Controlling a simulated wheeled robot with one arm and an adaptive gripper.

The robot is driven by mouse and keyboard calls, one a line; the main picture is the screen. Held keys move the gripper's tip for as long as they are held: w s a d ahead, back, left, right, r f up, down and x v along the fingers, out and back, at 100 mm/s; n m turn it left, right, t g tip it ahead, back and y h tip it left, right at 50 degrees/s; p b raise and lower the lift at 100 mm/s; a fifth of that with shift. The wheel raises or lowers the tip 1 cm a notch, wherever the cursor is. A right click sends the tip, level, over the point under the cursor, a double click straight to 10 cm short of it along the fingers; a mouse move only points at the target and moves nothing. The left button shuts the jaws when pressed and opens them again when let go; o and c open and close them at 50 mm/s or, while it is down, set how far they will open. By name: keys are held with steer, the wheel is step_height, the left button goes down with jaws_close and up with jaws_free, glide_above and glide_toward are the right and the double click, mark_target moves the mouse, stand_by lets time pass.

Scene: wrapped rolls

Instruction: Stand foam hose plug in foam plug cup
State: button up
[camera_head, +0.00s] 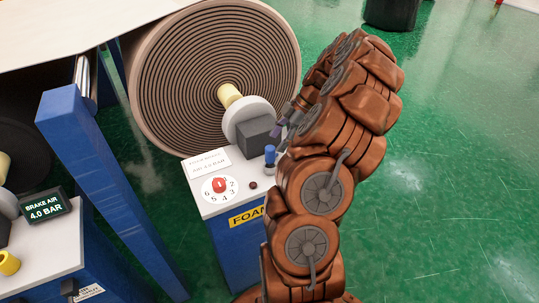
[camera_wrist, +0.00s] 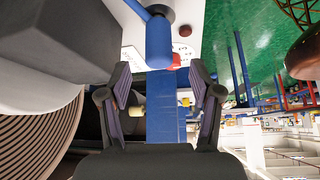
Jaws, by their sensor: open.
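A small blue plug (camera_head: 270,155) stands upright at the right edge of the white top of the FOAM box. Its foot is at a small dark grey cup (camera_head: 270,170); I cannot tell how deep it sits. In the wrist view, the blue plug (camera_wrist: 159,45) is ahead of the fingers, with the grey cup (camera_wrist: 167,13) at its far end and a blue bar or hose running off up-left. My gripper (camera_head: 288,120) is open, above and slightly right of the plug in the head view. In the wrist view, my gripper (camera_wrist: 160,88) has nothing between its purple-padded fingers.
The FOAM box (camera_head: 228,192) carries a red dial (camera_head: 219,185), a brown button (camera_head: 253,184) and a grey block (camera_head: 259,137). A large wrapped roll (camera_head: 180,75) is close behind. A blue post (camera_head: 100,165) stands left. Green floor is open at right.

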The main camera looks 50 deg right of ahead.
mark_target(272, 147)
steer(key=shift+p+x, duration=1.35)
steer(key=shift+x, duration=1.3)
steer(key=shift+c, duration=0.2)
jaws_close()
